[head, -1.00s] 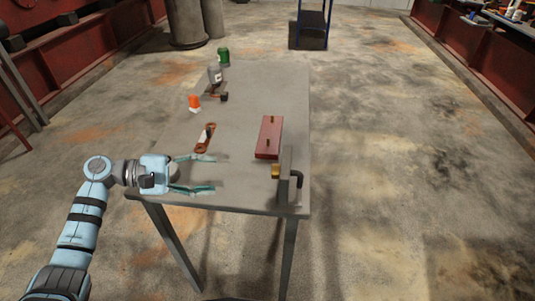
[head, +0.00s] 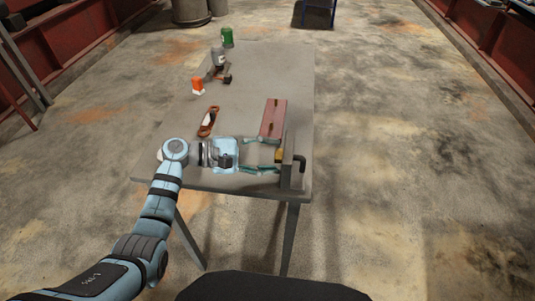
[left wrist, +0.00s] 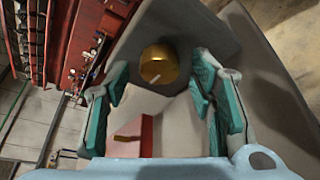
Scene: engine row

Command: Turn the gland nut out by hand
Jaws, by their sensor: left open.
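The brass gland nut (head: 279,156) sits on the left face of a grey upright plate (head: 288,165) at the table's front right. Whether a fingertip touches the nut cannot be told. My right gripper is out of view.
A dark bent pipe (head: 300,163) comes off the plate's right side. A red block (head: 273,118) with brass pins lies just behind the gripper.

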